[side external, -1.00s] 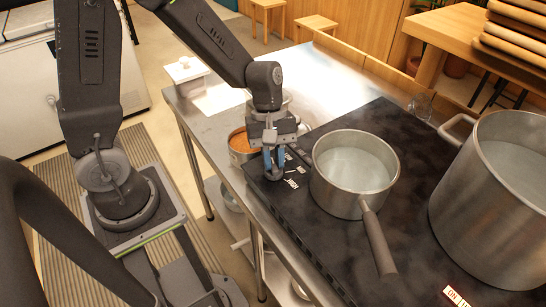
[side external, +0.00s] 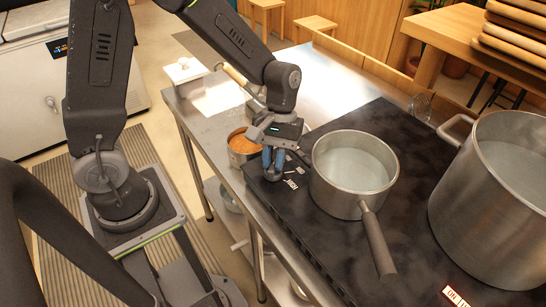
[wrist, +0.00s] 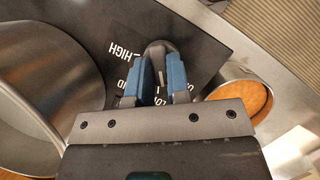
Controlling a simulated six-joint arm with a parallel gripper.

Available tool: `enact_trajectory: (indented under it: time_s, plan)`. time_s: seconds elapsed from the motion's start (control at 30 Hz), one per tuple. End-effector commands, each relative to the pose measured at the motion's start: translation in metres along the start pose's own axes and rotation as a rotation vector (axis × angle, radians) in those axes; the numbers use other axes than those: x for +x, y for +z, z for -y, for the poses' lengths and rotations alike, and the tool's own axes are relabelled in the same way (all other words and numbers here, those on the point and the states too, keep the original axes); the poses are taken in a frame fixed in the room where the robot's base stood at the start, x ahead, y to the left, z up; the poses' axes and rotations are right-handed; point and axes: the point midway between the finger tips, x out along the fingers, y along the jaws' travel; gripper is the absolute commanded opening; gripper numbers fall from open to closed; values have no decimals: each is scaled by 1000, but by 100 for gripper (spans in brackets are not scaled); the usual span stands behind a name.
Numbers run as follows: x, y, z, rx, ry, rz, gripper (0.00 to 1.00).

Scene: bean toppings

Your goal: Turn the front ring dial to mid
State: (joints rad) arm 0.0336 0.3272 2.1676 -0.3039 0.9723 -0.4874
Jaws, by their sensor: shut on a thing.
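The front ring dial (wrist: 157,47) is a dark knob at the near left corner of the black hob (side external: 440,190). In the wrist view it sits between the blue fingers of my gripper (wrist: 160,78), which is shut on it. A short pale line shows on the dial. White lettering beside it reads HIGH (wrist: 124,51), with MID and LO partly hidden by the finger. In the side view my gripper (side external: 273,160) points down at the hob corner and hides most of the dial. I cannot tell exactly which label the dial points to.
A steel saucepan (side external: 330,190) with pale liquid stands just right of my gripper, its handle towards the front. A tin of orange beans (side external: 242,148) is close on the left. A large steel pot (side external: 475,230) stands at the right. An ON label (side external: 455,297) is at the front edge.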

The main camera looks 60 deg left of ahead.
Motion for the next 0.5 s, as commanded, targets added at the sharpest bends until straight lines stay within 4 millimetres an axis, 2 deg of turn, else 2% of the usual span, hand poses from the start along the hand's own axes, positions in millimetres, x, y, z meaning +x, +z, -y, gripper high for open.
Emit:
enact_trajectory:
  time_s: [0.03, 0.5]
  plan:
    - [5, 1, 0, 45, -25, 4, 0]
    - [5, 2, -2, 458, -196, 7, 0]
